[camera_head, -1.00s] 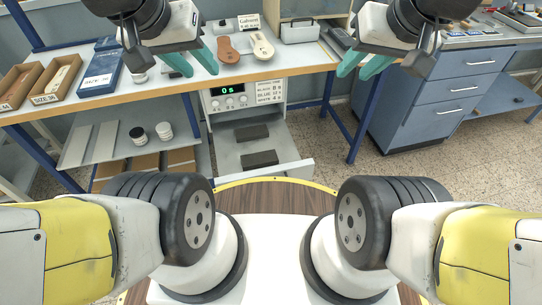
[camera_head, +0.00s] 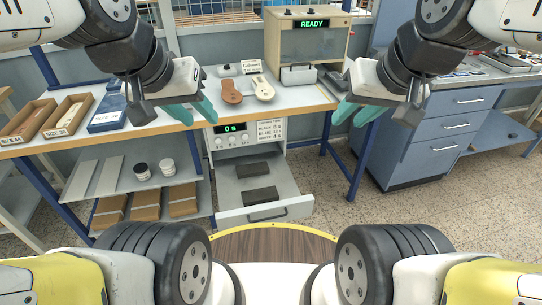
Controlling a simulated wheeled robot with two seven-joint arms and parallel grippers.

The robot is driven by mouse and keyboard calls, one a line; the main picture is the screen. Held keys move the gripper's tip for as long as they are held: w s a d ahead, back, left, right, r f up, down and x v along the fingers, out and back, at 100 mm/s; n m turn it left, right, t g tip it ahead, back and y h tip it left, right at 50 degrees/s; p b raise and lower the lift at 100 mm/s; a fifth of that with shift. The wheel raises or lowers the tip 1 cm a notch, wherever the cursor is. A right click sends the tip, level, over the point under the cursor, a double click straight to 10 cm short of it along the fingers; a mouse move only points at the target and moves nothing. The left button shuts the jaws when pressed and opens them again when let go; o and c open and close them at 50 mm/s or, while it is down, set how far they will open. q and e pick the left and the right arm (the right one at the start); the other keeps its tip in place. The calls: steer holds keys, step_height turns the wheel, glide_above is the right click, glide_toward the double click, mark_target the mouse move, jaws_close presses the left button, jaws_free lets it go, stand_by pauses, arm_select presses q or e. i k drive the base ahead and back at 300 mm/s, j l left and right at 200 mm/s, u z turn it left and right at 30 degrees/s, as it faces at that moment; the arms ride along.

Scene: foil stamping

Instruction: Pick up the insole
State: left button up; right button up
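A brown insole (camera_head: 231,91) lies on the white workbench top (camera_head: 292,98). A cream insole-shaped piece (camera_head: 263,87) lies just to its right. My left gripper (camera_head: 196,110), with teal fingers, hangs in front of the bench edge, left of and nearer than the brown insole. Its fingers are apart with nothing between them. My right gripper (camera_head: 358,112) is at the right end of the bench, fingers apart and empty, away from both pieces.
Open boxes (camera_head: 68,115) and a blue box (camera_head: 107,112) stand at the bench's left. A machine reading READY (camera_head: 308,45) stands behind. An open drawer (camera_head: 262,195) sits below. A blue drawer cabinet (camera_head: 440,130) stands right.

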mark_target(264, 91)
steer(key=l+z, duration=0.1)
steer(key=z, duration=0.6)
steer(key=i+l+z, duration=0.25)
steer(key=l+z, duration=0.15)
steer(key=i+l+z, duration=0.4)
steer(key=l, duration=0.15)
steer(key=i+l+u, duration=0.45)
steer(key=i, duration=0.15)
steer(key=i+u, duration=0.2)
steer(key=u, duration=0.25)
steer(key=i+u, duration=0.15)
steer(key=u, duration=0.35)
steer(key=i+u, duration=0.2)
steer(key=u, duration=0.25)
steer(key=i+u, duration=0.2)
steer(key=u, duration=0.25)
steer(key=i+l+u, duration=0.1)
steer(key=u, duration=0.3)
steer(key=i+l+u, duration=0.2)
steer(key=u, duration=0.25)
steer(key=i+l+u, duration=0.15)
steer(key=u, duration=0.25)
steer(key=i+l+u, duration=0.1)
steer(key=l+u, duration=0.2)
steer(key=u, duration=0.15)
